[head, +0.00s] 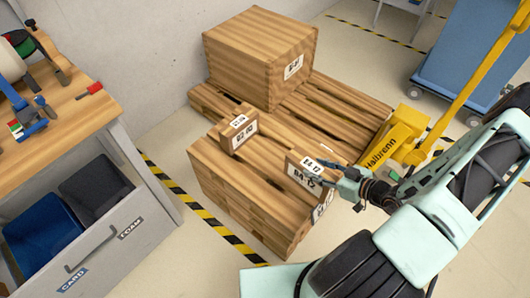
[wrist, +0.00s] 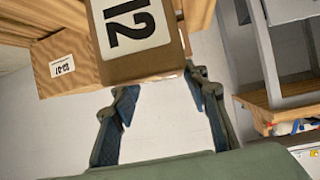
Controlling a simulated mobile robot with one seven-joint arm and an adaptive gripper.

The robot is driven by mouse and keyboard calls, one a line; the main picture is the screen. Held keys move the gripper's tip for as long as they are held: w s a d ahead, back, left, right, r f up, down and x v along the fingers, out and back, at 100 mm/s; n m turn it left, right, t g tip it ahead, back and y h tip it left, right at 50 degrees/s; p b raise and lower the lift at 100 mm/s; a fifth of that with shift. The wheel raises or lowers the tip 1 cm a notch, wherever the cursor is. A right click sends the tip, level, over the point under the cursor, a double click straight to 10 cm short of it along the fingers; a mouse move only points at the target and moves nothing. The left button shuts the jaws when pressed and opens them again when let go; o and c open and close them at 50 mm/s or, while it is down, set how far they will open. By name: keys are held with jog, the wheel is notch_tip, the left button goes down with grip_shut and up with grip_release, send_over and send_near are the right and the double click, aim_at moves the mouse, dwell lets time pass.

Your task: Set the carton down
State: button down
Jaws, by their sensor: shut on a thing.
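The grip contact is partly hidden. I cannot tell whether the carton's underside touches the pallet.
A yellow pallet jack (head: 398,135) stands at the right. A workbench (head: 75,110) with bins is at the left.

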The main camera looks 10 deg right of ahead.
jog(key=shift+n+y, duration=0.3)
jog(key=s+d+r, duration=0.1)
jog(key=r, duration=0.1)
jog(key=s+d+r+p, duration=0.1)
jog(key=s+r, duration=0.1)
jog(key=s+d+r+p, duration=0.1)
jog(key=r, duration=0.1)
jog(key=shift+s+d, duration=0.35)
jog(key=shift+s, duration=0.05)
jog(key=shift+w+a+f+b, duration=0.1)
jog(key=shift+a+f+b, duration=0.15)
jog(key=shift+b, duration=0.25)
jog(key=w+a+f+b, duration=0.5)
jog(key=a+f+b, duration=0.6)
jog(key=a+f, duration=0.1)
jog(key=shift+w+a+f, duration=0.1)
jog(key=shift+f, duration=0.05)
jog(key=c, duration=1.1)
grip_release()
jog(key=shift+f, duration=0.1)
jog(key=shift+c, duration=0.2)
